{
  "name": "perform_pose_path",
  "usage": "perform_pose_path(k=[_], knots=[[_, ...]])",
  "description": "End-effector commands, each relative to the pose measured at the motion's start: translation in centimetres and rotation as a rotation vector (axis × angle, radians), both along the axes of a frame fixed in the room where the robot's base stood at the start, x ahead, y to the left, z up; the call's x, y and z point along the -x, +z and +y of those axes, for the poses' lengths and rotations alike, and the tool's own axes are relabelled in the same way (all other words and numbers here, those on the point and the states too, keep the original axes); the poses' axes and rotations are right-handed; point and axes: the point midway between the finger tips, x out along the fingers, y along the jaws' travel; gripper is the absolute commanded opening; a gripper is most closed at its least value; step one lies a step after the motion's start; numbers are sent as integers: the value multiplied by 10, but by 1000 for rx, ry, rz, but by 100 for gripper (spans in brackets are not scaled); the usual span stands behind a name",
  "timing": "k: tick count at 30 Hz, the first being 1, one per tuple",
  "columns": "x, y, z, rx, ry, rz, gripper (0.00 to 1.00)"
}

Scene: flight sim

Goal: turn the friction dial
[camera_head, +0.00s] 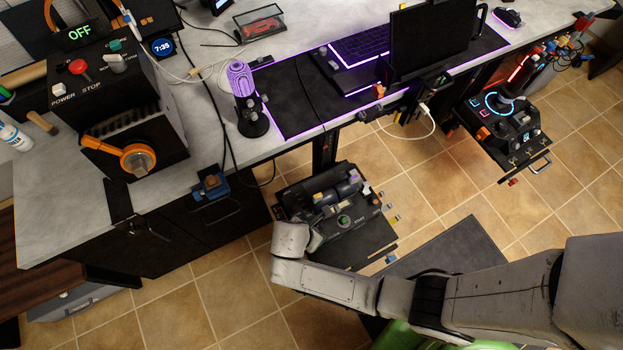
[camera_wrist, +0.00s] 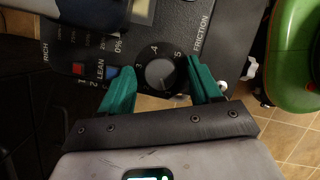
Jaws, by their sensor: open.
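The friction dial (camera_wrist: 159,74) is a round, dark knob with a pale ring and the numbers 3, 4 and 5 around it, beside the word FRICTION. It is on a black control panel (camera_wrist: 228,45). My gripper (camera_wrist: 158,70) is open, its two teal fingers on either side of the dial in the wrist view. Gaps show between dial and fingers; I cannot tell how far above the panel the tips are. In the head view the control unit (camera_head: 350,245) stands below the desk edge, and my arm's end covers its left side, hiding the gripper and dial.
In the head view, the desk (camera_head: 200,105) rises behind the unit, and a joystick console (camera_head: 508,110) is at the right.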

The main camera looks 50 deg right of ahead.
Motion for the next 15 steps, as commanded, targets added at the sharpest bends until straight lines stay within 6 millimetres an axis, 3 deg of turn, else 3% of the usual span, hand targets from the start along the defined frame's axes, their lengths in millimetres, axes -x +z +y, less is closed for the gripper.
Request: perform_pose_path(k=[6,15], knots=[[0,0,0,0,-1,0,62],[0,0,0,0,-1,0,34]])
